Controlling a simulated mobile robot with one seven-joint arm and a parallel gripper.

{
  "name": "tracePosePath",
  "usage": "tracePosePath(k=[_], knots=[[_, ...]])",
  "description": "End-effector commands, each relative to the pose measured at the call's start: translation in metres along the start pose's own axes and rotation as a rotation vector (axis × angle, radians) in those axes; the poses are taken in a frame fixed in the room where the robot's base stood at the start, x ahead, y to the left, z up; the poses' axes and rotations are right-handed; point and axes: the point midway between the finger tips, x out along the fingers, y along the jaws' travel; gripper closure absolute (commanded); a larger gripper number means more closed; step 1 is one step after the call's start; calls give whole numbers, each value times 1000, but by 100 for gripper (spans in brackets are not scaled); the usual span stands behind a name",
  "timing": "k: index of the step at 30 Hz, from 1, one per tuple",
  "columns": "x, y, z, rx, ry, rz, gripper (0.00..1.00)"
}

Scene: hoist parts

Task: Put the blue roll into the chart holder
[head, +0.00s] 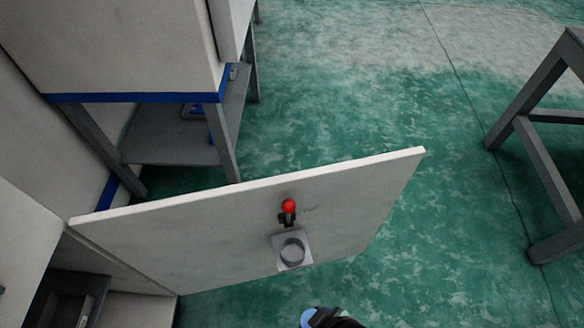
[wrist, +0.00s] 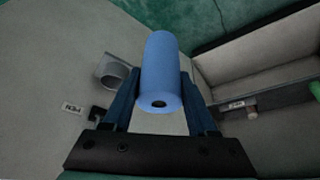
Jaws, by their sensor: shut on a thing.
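The blue roll (wrist: 161,65) is between the two fingers of my gripper (wrist: 160,80) in the wrist view, with its holed end facing the camera. My gripper is shut on it. In the head view only a bit of the roll (head: 308,317) shows at the bottom edge, beside a dark part of my gripper. A grey round cup on a square plate, which looks like the chart holder (head: 291,252), is fixed to the pale door panel. It also shows in the wrist view (wrist: 113,73), left of the roll and apart from it.
The pale door panel (head: 240,230) stands swung out from a cabinet, with a red-knobbed handle (head: 288,210) above the holder. A grey table (head: 170,135) stands behind it at left. A dark frame (head: 545,150) is at right. Green floor (head: 400,90) between is clear.

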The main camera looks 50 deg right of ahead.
Motion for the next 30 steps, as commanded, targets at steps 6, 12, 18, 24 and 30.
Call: tracePosePath(k=[6, 12, 18, 24, 30], knots=[[1, 17, -11, -9, 6, -2, 100], [14, 40, -44, -8, 7, -1, 100], [29, 64, -78, -7, 5, -3, 100], [44, 88, -112, -8, 4, -3, 100], [57, 111, -144, -7, 2, -3, 100]])
